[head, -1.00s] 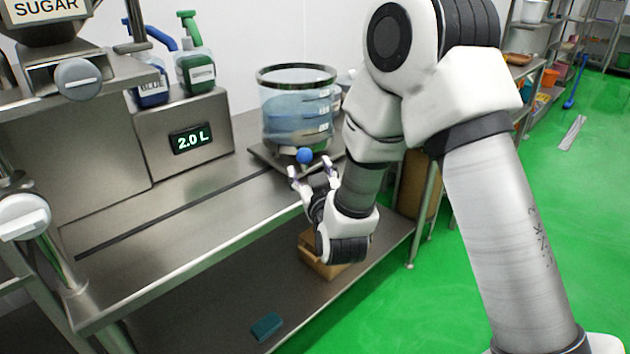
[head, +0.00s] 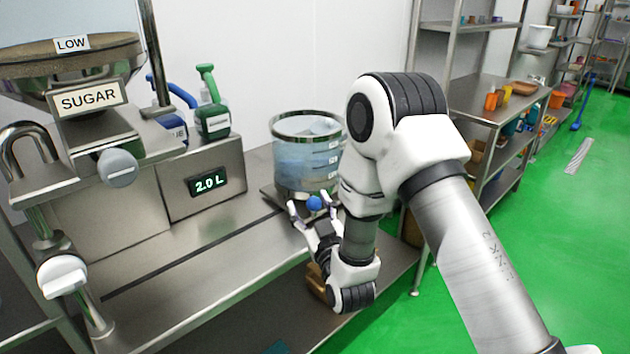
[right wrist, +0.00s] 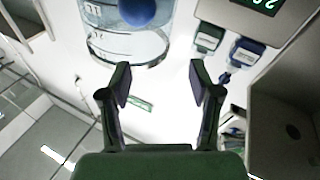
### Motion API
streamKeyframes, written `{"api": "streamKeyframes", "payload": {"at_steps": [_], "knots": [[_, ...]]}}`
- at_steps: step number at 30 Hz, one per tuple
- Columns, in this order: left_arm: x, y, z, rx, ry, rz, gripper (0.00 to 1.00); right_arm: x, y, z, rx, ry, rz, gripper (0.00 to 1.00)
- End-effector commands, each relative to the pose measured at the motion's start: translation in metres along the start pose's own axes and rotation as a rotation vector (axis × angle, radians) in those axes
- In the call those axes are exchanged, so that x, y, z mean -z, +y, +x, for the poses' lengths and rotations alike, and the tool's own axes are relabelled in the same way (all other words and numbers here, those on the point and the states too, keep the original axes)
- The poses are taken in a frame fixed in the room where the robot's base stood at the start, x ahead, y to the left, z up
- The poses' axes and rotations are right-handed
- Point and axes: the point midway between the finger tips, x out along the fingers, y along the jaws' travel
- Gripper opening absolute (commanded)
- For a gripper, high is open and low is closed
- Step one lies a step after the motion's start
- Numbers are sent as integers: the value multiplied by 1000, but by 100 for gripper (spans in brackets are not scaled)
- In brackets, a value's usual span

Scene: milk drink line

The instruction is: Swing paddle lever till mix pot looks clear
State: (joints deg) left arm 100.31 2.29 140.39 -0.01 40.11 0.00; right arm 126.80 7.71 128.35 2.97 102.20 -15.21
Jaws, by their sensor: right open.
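The mix pot (head: 306,155) is a clear round vessel with a dark metal rim, standing on the bench. Bluish, translucent liquid shows inside; I cannot tell how clear it is. A blue ball knob (head: 315,203), seemingly the paddle lever's end, sits at the front of the pot's base. My right gripper (head: 309,211) is open, with its fingertips near the knob in the head view. In the right wrist view the open fingers (right wrist: 160,85) have nothing between them; the knob (right wrist: 138,10) shows beyond them at the top edge. My left gripper is not in view.
A steel box with a 2.0 L display (head: 206,183) stands left of the pot, with a green-topped bottle (head: 212,115) behind. A sugar hopper (head: 75,75) stands far left. The bench front (head: 190,275) is bare. Shelves (head: 490,100) stand at the back right.

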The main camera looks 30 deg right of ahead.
Motion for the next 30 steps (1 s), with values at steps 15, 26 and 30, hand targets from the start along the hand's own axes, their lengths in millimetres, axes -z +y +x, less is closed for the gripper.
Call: {"api": "streamKeyframes", "payload": {"at_steps": [15, 26, 30], "knots": [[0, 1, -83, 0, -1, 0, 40, -46, 20, 10, -1, -177, -11, 63], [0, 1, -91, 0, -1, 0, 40, -57, 19, 54, 0, -181, -11, 63], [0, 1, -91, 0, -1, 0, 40, -57, 19, 53, 0, -181, -11, 63]]}}
